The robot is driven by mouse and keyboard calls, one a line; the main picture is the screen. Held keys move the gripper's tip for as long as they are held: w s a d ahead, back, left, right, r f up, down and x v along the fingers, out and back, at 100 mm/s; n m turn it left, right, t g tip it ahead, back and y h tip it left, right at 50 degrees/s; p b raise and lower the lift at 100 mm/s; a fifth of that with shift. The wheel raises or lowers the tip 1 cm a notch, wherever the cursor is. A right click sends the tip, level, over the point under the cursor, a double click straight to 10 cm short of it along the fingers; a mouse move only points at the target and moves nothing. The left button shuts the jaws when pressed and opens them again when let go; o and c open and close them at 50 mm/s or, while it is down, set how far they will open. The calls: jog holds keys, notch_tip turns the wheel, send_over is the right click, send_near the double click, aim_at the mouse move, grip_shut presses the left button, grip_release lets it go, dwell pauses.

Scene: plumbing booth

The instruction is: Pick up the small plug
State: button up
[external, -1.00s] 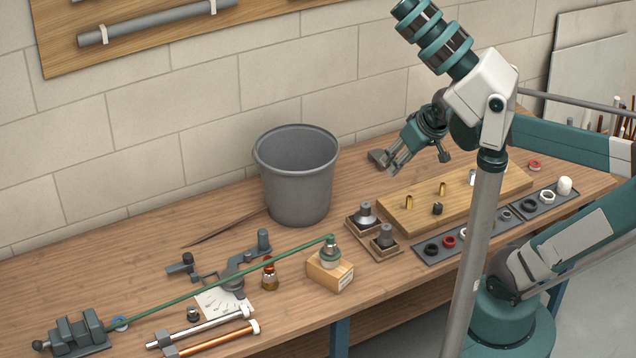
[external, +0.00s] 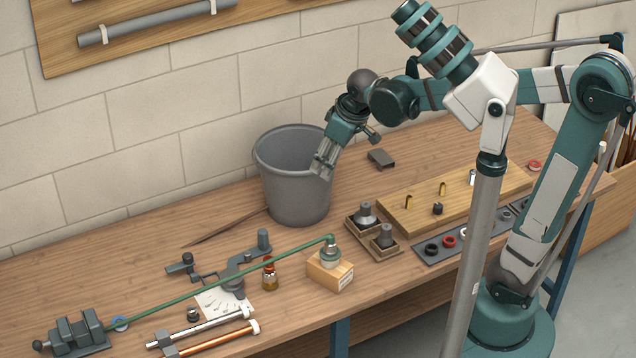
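Two dark grey plug-like pieces with stems sit in wooden holders near the middle of the bench. The smaller one (external: 384,237) is in the front holder, upright, and looks like the small plug. The larger one (external: 366,212) sits just behind it to the left. My gripper (external: 321,170) points down at the right rim of the grey bucket, well above and to the left of the plugs. It touches neither plug. Its fingers look close together, but their gap and anything between them are too small to make out.
The grey bucket (external: 278,185) stands behind the plugs. A dark block (external: 381,158) lies on the bench to its right. A wooden board (external: 405,222) with small fittings and a grey tray (external: 428,262) of rings lie right. A green rod (external: 215,283) crosses the left front.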

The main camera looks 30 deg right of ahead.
jog(key=w+a+f+n+g, duration=0.1)
jog(key=w+a+f, duration=0.1)
jog(key=a, duration=0.4)
jog(key=w+a+f+n, duration=0.1)
jog(key=w+a+f, duration=0.1)
jog(key=a, duration=0.3)
jog(key=n+g+h+b, duration=0.1)
jog(key=n+g+b, duration=0.15)
jog(key=n, duration=0.55)
send_over(191, 308)
jog(key=shift+g, duration=0.25)
jog(key=f, duration=2.3)
jog(key=shift+w+d+f+p, duration=0.1)
jog(key=shift+w+d+p, duration=0.1)
jog(key=shift+p, duration=0.2)
jog(key=shift+s+a+f, duration=0.15)
jog(key=shift+a, duration=0.05)
jog(key=shift+f, duration=0.1)
jog(key=shift+f, duration=1.2)
jog(key=shift+d+f, duration=0.1)
jog(key=shift+f, duration=2.5)
